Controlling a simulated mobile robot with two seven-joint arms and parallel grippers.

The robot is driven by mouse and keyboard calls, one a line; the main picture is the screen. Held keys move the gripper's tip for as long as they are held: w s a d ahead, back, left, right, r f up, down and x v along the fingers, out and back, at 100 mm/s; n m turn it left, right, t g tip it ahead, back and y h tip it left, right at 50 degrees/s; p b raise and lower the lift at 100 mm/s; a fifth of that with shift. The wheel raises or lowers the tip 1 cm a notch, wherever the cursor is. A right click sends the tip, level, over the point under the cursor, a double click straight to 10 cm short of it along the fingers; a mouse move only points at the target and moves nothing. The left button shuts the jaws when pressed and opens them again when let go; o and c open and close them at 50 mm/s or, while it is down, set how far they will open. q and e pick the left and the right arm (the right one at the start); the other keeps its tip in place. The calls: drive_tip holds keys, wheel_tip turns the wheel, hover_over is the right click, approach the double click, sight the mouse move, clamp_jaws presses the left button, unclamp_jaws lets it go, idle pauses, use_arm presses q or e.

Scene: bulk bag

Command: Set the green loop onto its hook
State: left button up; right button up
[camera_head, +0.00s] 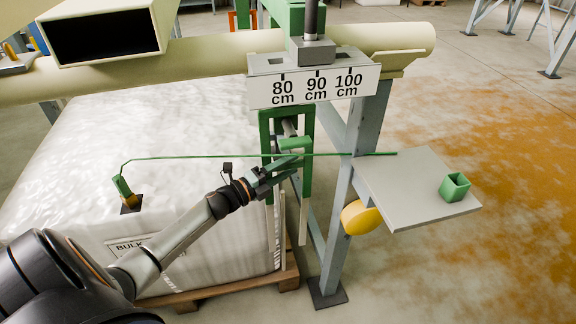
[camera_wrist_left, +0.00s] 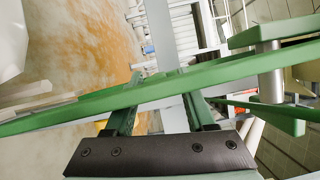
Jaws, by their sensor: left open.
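The green loop (camera_head: 200,157) rises from a corner of the white bulk bag (camera_head: 165,120) and runs as a thin band to the right, past the hook area to above the grey plate. My left gripper (camera_head: 297,163) is open, at the band beside the green hook bracket (camera_head: 307,125) under the scale. In the left wrist view the green band (camera_wrist_left: 230,74) crosses close in front of my open fingers (camera_wrist_left: 160,115). I cannot tell whether it lies between them. A metal bar with a green end (camera_head: 295,144) shows within the bracket; the overlap hides whether the loop touches it.
A cream beam (camera_head: 190,62) with a scale plate (camera_head: 315,86) spans above. A grey post (camera_head: 340,230) stands right of the bracket.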

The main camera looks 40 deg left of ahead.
use_arm(q)
drive_tip(key=v, duration=1.2)
drive_tip(key=shift+s+p, duration=0.25)
drive_tip(key=shift+p, duration=0.15)
